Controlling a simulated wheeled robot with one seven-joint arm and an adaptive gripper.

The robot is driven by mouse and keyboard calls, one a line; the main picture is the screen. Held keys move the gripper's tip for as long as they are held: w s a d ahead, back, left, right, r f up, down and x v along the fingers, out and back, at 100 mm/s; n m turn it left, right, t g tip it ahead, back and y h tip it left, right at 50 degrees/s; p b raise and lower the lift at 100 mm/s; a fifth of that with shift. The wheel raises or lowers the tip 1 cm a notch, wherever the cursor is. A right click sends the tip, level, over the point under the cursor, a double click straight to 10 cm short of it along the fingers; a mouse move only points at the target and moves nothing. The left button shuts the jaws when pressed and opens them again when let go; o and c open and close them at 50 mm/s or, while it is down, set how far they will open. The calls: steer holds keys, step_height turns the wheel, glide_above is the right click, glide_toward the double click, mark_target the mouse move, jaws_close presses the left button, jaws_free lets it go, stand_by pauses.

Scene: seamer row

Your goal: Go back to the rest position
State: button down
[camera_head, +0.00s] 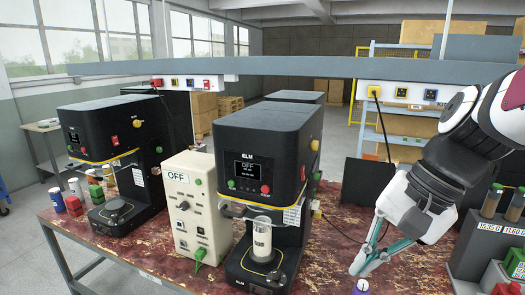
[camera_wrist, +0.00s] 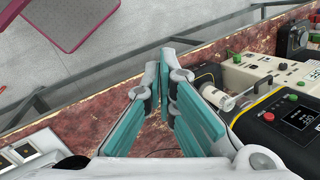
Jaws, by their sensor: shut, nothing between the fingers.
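My gripper (camera_head: 362,268) has grey and teal fingers and hangs on the right over the red-brown table (camera_head: 335,240). In the wrist view its fingers (camera_wrist: 165,78) are closed together with nothing between them. A black seamer (camera_head: 262,140) with an "OFF" screen stands left of the gripper, apart from it. A silver can (camera_head: 262,240) stands upright in that seamer, under its head. The can also shows in the wrist view (camera_wrist: 222,98).
A second black seamer (camera_head: 115,150) and a cream control box (camera_head: 190,205) stand to the left. A dark rack with vials (camera_head: 482,240) stands close on the right. A grey beam (camera_head: 290,66) crosses behind. Some tabletop between the seamer and rack is clear.

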steer(key=s+d+r+n+t+h, duration=0.2)
steer(key=s+d+n+t+h, duration=0.1)
steer(key=s+n, duration=0.4)
steer(key=shift+r+n+t+h, duration=0.2)
steer(key=shift+n+t+h, duration=0.1)
steer(key=shift+t+h, duration=0.4)
